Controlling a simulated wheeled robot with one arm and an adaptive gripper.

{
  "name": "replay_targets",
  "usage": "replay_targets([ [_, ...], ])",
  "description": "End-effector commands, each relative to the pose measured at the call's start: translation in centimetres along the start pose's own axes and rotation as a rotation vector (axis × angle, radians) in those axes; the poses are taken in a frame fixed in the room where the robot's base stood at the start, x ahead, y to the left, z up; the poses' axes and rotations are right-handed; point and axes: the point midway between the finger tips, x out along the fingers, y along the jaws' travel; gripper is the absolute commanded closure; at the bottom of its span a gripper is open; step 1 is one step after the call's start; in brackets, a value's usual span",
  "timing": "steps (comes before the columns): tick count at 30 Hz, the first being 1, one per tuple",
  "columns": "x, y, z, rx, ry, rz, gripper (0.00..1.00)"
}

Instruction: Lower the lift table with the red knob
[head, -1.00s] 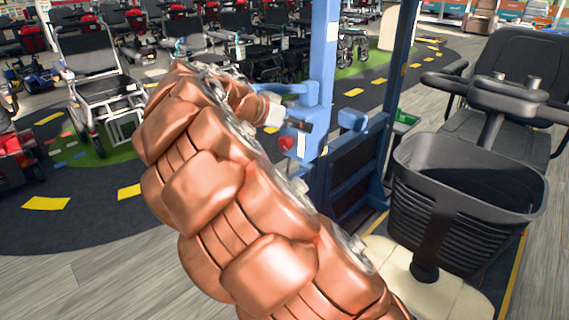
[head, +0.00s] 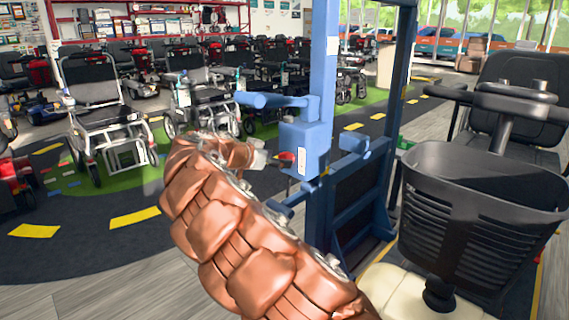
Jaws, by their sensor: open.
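The lift table's blue frame (head: 323,60) stands upright at the middle, with a blue control box (head: 308,147) on its near post. The red knob (head: 287,156) shows as a small red patch at the left side of the box, partly hidden. My copper-coloured arm reaches up from the bottom, and my gripper (head: 271,160) is at its far end, just left of the knob. The gripper is small and partly hidden by my wrist. It is open, with nothing seen in it. I cannot tell whether it touches the knob.
A blue handle (head: 270,101) sticks out left above the box. A black scooter with a basket (head: 475,200) stands close on the right. A walker-like chair (head: 105,120) and rows of scooters stand at the left and back.

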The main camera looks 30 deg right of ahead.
Motion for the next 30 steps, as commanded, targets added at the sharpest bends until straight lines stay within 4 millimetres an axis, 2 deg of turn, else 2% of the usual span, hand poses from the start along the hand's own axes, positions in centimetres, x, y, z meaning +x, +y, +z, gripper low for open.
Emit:
replay_targets([
  [3, 1.9, 0.0, 0.2, -0.001, 0.0, 0.001, 0.26],
  [7, 3.2, 0.0, 0.1, 0.0, 0.001, -0.001, 0.26],
  [17, 3.7, 0.0, -0.1, 0.0, 0.001, -0.001, 0.27],
  [30, 3.6, 0.0, -0.1, 0.0, 0.001, -0.002, 0.73],
])
